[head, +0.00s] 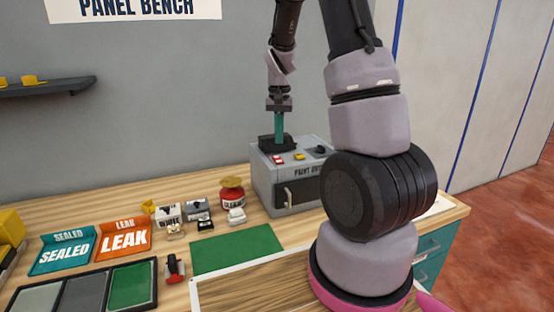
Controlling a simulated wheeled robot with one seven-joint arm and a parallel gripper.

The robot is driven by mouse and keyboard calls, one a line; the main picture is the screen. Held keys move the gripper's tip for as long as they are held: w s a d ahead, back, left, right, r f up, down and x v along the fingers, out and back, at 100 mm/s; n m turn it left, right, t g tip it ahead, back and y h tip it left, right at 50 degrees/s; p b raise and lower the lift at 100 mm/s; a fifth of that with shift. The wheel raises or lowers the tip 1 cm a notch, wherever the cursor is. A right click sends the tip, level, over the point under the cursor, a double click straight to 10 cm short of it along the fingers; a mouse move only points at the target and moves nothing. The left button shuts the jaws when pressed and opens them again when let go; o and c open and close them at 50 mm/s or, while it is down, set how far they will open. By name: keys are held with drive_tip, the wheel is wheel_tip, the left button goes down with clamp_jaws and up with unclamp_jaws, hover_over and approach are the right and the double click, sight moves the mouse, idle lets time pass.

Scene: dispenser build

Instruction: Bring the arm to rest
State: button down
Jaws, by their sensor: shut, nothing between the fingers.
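My arm rises from its base at the right of the head view and bends over at the top. My gripper (279,135) points straight down with its teal fingers together and nothing held. Its tips are at the dark top part of the grey paint dispenser box (300,190); I cannot tell whether they touch it. The box has red, yellow and black knobs on top and a handle on its dark front. My arm hides part of its right side.
Left of the box stand a red jar (232,195) and several small items. Further left are the orange LEAK tray (124,240), the teal SEALED tray (66,252) and a dark sectioned tray (55,310). A green mat (238,250) lies bare in front. A shelf (50,90) is on the wall.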

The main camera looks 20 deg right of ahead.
drive_tip(key=shift+r, duration=0.35)
drive_tip(key=s+a+r+t+y, duration=0.1)
drive_tip(key=s+a+r+t, duration=0.1)
drive_tip(key=s+r, duration=0.45)
drive_tip(key=s+a+r+t, duration=0.2)
drive_tip(key=s+a+r, duration=0.1)
drive_tip(key=r, duration=0.6)
drive_tip(key=s+a+r+n+t, duration=0.1)
drive_tip(key=s+r, duration=0.2)
drive_tip(key=s, duration=0.3)
drive_tip(key=s+a+r+t+y, duration=0.1)
drive_tip(key=s+a+r+t, duration=0.1)
drive_tip(key=s, duration=0.5)
drive_tip(key=shift+a+r+n, duration=0.15)
drive_tip(key=shift+r+n, duration=0.25)
drive_tip(key=shift+r, duration=0.2)
drive_tip(key=shift+s, duration=0.1)
